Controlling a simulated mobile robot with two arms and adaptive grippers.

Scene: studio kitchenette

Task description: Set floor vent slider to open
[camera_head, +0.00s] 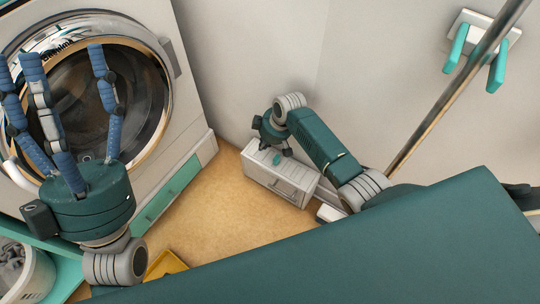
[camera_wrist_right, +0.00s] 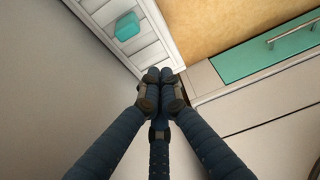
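The floor vent (camera_head: 292,188) is a white slatted box on the floor by the wall, with a handle-like bar on its front. Its teal slider (camera_head: 277,159) sits on the slatted top; in the right wrist view the slider (camera_wrist_right: 127,27) lies on the white slats (camera_wrist_right: 152,46), up and left of my fingertips. My right gripper (camera_head: 273,148) is over the vent's back edge. In the right wrist view its fingers (camera_wrist_right: 160,76) meet at the tips with nothing between them, at the vent's corner. My left gripper (camera_head: 62,60) is raised, fingers spread and empty, in front of the washer.
A washing machine (camera_head: 190,100) stands at the left with a teal panel (camera_head: 168,193) low on its front. A metal pole (camera_head: 440,100) and a teal-pronged wall hook (camera_head: 480,55) are at the right. A yellow object (camera_head: 166,264) lies on the tan floor (camera_head: 215,205).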

